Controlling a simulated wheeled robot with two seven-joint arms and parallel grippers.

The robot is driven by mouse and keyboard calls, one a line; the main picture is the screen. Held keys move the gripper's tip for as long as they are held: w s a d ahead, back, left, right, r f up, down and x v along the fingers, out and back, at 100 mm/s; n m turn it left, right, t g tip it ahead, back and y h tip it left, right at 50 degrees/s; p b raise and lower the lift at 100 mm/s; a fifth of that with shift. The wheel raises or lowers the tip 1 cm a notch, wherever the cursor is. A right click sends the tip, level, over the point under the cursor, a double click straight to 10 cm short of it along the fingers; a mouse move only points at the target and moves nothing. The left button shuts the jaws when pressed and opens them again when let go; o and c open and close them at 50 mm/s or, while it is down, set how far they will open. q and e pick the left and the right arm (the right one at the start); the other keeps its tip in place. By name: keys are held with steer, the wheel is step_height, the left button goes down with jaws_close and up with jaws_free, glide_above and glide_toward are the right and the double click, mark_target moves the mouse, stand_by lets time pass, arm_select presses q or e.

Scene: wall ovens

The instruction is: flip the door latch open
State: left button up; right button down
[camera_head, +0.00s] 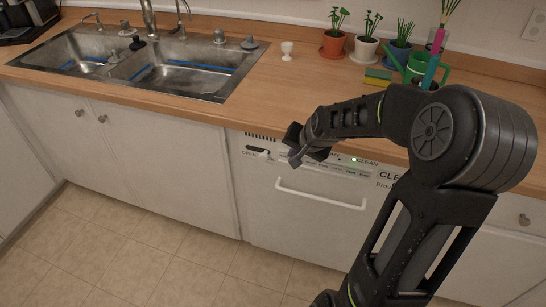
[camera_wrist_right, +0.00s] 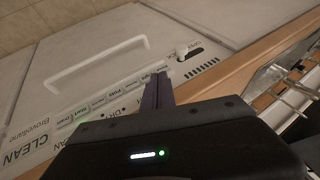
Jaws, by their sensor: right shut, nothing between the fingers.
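The door latch (camera_head: 258,153) is a small slider in a dark slot beside the word OPEN, at the upper left of the white dishwasher door (camera_head: 290,225). In the right wrist view the latch (camera_wrist_right: 187,51) lies above and right of my fingertips, with a visible gap in the picture. My right gripper (camera_head: 296,161) is in front of the control panel, just right of the latch. Its fingers (camera_wrist_right: 160,78) are shut together with nothing between them. Whether they touch the panel I cannot tell. My left gripper is not in view.
A white bar handle (camera_head: 320,198) crosses the door below the panel. The wooden counter (camera_head: 262,88) overhangs above, with a sink (camera_head: 180,78) at the left and potted plants (camera_head: 365,48) at the back right. The tiled floor in front is clear.

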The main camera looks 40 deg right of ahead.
mark_target(264, 155)
steer(key=shift+f, duration=0.1)
steer(key=w+f, duration=0.3)
steer(key=w+f+b, duration=0.1)
steer(key=w+f, duration=0.1)
steer(key=w, duration=0.1)
steer(key=w+f, duration=0.3)
steer(key=shift+a+f, duration=0.35)
steer(key=w+a+b, duration=0.1)
steer(key=b, duration=0.1)
steer(key=w+a+b, duration=0.1)
steer(key=w+b, duration=0.1)
steer(key=w+a+b, duration=0.1)
steer(key=w+b, duration=0.1)
steer(key=b, duration=0.1)
steer(key=shift+w+a, duration=0.25)
steer(key=shift+a, duration=0.15)
